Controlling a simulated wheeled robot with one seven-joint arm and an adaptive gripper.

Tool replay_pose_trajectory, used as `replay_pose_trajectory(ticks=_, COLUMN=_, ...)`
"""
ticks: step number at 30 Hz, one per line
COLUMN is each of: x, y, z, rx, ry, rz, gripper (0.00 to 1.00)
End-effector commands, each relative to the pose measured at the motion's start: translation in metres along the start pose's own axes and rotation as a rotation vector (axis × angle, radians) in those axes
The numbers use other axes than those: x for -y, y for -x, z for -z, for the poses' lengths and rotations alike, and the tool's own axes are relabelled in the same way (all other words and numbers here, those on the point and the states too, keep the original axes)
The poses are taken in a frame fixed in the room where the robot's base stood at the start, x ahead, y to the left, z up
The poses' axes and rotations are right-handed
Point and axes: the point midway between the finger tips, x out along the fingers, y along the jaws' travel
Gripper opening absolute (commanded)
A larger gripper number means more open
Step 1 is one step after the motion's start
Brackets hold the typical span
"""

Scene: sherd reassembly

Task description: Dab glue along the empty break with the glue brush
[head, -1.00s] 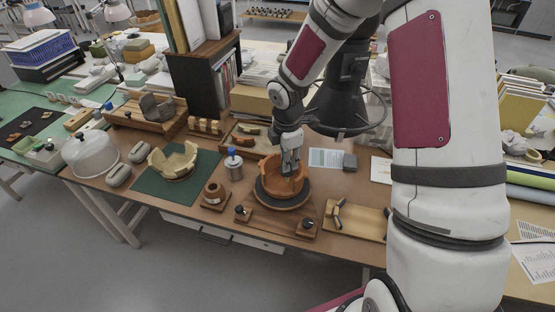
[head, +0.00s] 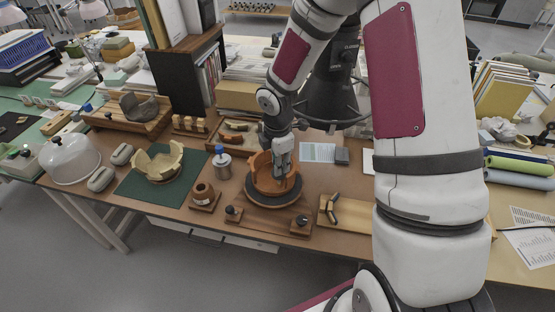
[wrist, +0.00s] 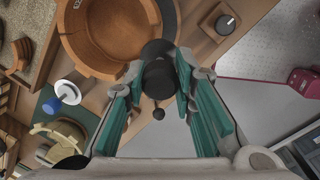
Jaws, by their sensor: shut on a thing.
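My gripper (head: 284,168) is over the right part of an orange-brown broken bowl (head: 259,172), pointing down. In the wrist view the gripper's teal fingers (wrist: 158,103) are shut on a dark, round-ended thing (wrist: 158,78), seen end-on, which I take for the glue brush. Its tip is hidden, so I cannot tell whether it touches the bowl. The bowl also shows at the top of the wrist view (wrist: 88,52). It sits on a dark round turntable (head: 262,200). The gripper hides part of the rim, and the empty break is not clear.
A pale broken bowl (head: 160,166) sits on a green mat (head: 131,187). Right of the bowl is a wooden tray (head: 352,213) holding a dark angled piece.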

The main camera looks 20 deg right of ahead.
Motion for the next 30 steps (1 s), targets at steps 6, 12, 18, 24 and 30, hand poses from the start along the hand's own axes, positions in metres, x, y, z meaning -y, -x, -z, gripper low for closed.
replay_pose_trajectory(ticks=6, x=-0.001, y=-0.011, z=-0.001, rx=0.001, ry=0.0, rz=0.002, gripper=0.08)
replay_pose_trajectory(ticks=12, x=-0.002, y=-0.02, z=-0.001, rx=0.0, ry=-0.001, rz=0.001, gripper=0.08)
replay_pose_trajectory(ticks=18, x=-0.003, y=-0.029, z=-0.002, rx=0.0, ry=-0.001, rz=0.001, gripper=0.08)
replay_pose_trajectory(ticks=24, x=-0.004, y=-0.038, z=-0.003, rx=0.0, ry=-0.001, rz=0.001, gripper=0.08)
replay_pose_trajectory(ticks=30, x=-0.005, y=-0.046, z=-0.003, rx=0.0, ry=0.0, rz=0.001, gripper=0.08)
